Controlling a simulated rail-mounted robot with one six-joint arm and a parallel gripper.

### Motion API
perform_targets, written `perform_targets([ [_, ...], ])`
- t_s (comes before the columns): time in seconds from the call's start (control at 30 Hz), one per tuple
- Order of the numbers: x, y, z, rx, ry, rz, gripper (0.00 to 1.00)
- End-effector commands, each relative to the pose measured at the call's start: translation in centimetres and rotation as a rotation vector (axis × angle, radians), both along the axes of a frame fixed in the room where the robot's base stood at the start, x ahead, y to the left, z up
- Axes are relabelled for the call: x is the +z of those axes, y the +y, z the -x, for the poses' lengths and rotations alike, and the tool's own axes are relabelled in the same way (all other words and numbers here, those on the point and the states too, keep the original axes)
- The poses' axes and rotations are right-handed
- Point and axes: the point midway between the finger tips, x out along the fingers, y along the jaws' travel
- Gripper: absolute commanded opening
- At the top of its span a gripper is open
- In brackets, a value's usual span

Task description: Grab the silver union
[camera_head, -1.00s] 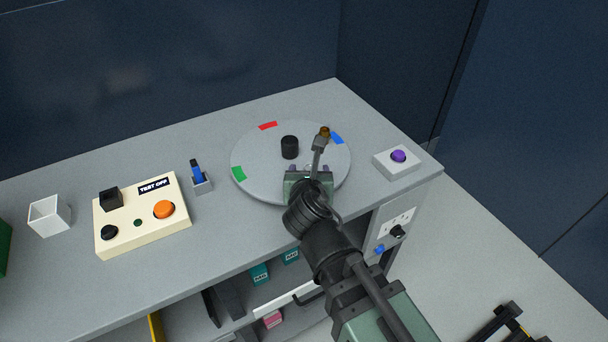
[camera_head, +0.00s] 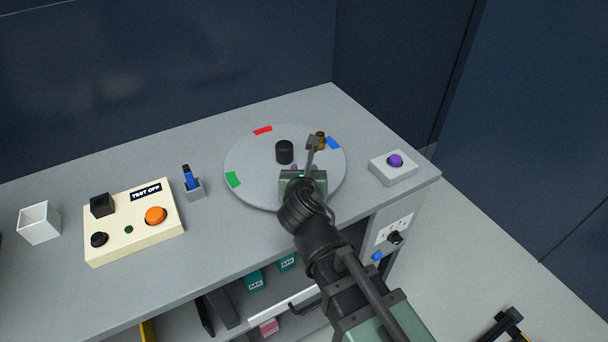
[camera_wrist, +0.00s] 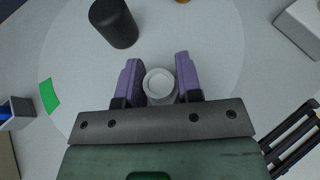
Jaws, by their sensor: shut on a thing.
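The silver union (camera_wrist: 160,84) is a small light-grey round piece with a ringed top, seen from above in the wrist view. My gripper (camera_wrist: 160,82) has its two purple fingers on either side of it, shut on it. In the head view my gripper (camera_head: 304,168) is over the front part of the round grey turntable (camera_head: 250,187), and my wrist hides the union there. I cannot tell whether the union touches the turntable.
A black cylinder (camera_head: 285,152) and a brass-coloured piece (camera_head: 321,139) stand on the turntable. A purple button box (camera_head: 393,169) is to the right. A blue item in a small grey holder (camera_head: 194,190), a cream test panel (camera_head: 134,228) and a white open box (camera_head: 40,224) are to the left.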

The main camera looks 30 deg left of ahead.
Motion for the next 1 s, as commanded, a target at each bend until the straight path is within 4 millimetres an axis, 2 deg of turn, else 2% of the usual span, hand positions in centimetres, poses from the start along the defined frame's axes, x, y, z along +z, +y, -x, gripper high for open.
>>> perform_targets([
  [0.17, 1.5, 0.0, 0.0, 0.000, 0.000, 0.000, 0.08],
  [0.3, 4.0, 0.0, 0.0, 0.000, 0.000, 0.000, 0.08],
  [0.37, 5.7, 0.0, 0.0, 0.000, 0.000, 0.000, 0.08],
  [0.6, 14.8, 0.0, 0.0, 0.000, 0.000, 0.000, 0.08],
  [0.7, 17.7, 0.0, 0.0, 0.000, 0.000, 0.000, 0.08],
  [0.83, 19.8, 0.0, 0.0, 0.000, 0.000, 0.000, 0.08],
  [1.0, 20.2, 0.0, 0.0, 0.001, 0.000, 0.000, 0.08],
])
